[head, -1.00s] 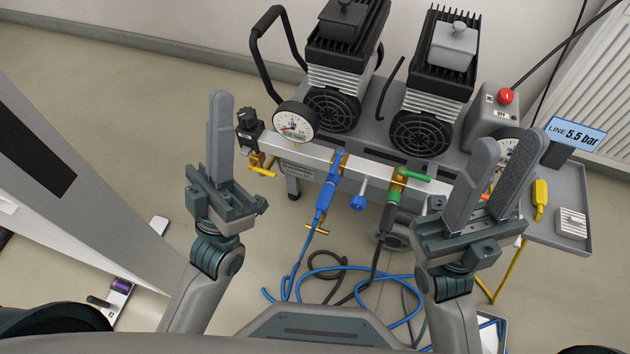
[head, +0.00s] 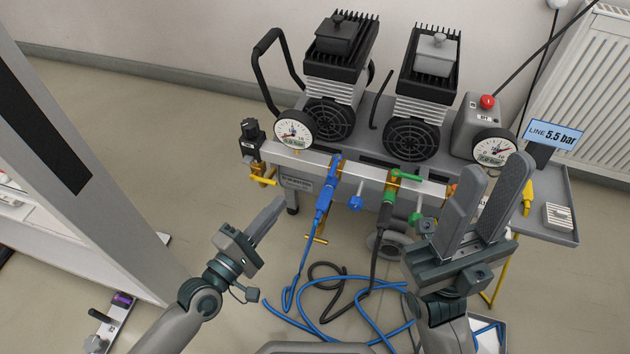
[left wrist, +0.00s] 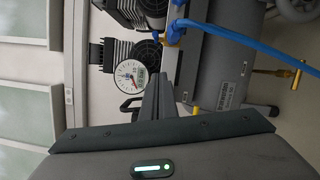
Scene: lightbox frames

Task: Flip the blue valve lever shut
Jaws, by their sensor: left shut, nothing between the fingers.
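The blue valve lever (head: 336,165) sits on the grey manifold bar (head: 300,157), at its brass valve. It points down along the blue hose connector (head: 323,202), roughly in line with the hose. In the left wrist view the blue lever (left wrist: 192,25) shows at the top beside brass fittings. My left gripper (head: 277,204) is shut and empty, apart from the lever, to its left and lower in the head view. Its fingers (left wrist: 155,90) also show in the left wrist view. My right gripper (head: 502,168) is open and empty, at the right of the bench.
A green lever (head: 405,177) lies across its valve, right of the blue one. A small blue knob (head: 356,202) sits between them. Pressure gauges (head: 293,133) stand near both ends of the bar. Hoses (head: 340,310) coil on the floor.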

